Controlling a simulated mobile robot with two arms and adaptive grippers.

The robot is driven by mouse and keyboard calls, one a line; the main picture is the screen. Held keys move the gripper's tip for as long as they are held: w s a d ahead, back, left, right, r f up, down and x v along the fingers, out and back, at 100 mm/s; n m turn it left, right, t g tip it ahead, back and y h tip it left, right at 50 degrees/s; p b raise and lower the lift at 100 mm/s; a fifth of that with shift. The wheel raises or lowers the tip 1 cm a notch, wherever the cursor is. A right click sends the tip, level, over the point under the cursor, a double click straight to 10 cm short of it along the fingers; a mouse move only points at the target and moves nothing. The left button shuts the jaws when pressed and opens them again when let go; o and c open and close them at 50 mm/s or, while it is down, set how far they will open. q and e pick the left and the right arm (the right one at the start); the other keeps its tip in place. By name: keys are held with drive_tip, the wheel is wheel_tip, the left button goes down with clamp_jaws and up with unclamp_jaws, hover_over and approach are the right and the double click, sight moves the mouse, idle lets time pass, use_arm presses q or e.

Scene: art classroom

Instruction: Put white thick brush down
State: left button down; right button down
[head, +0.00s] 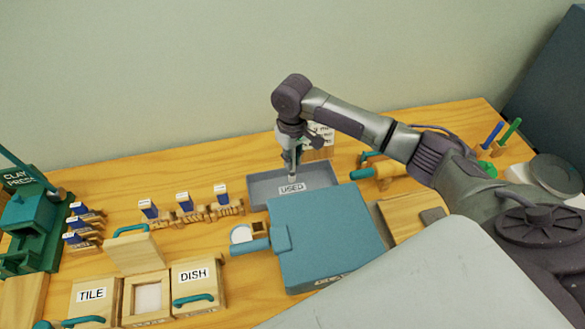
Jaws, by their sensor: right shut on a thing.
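My right gripper (291,165) points down over the grey tray labelled USED (262,190) at the back middle of the table. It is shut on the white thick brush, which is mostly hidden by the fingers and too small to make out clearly. I cannot tell whether the brush touches the tray floor. My left gripper is not in view.
A blue box-like device (325,240) stands right in front of the tray. Several blue-and-white items on wooden rests stand to the left, beyond the TILE box (93,296) and DISH box (196,284). A green clay press (35,225) is at far left.

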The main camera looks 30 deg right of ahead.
sight(293, 171)
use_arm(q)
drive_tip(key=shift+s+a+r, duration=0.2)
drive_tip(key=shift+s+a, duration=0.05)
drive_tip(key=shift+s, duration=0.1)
use_arm(e)
drive_tip(key=shift+f, duration=1.9)
drive_tip(key=shift+f, duration=0.1)
drive_tip(key=c, duration=1.1)
unclamp_jaws()
wheel_tip(293, 171, up, 12)
drive_tip(key=shift+r+b, duration=0.2)
drive_tip(key=shift+b, duration=0.2)
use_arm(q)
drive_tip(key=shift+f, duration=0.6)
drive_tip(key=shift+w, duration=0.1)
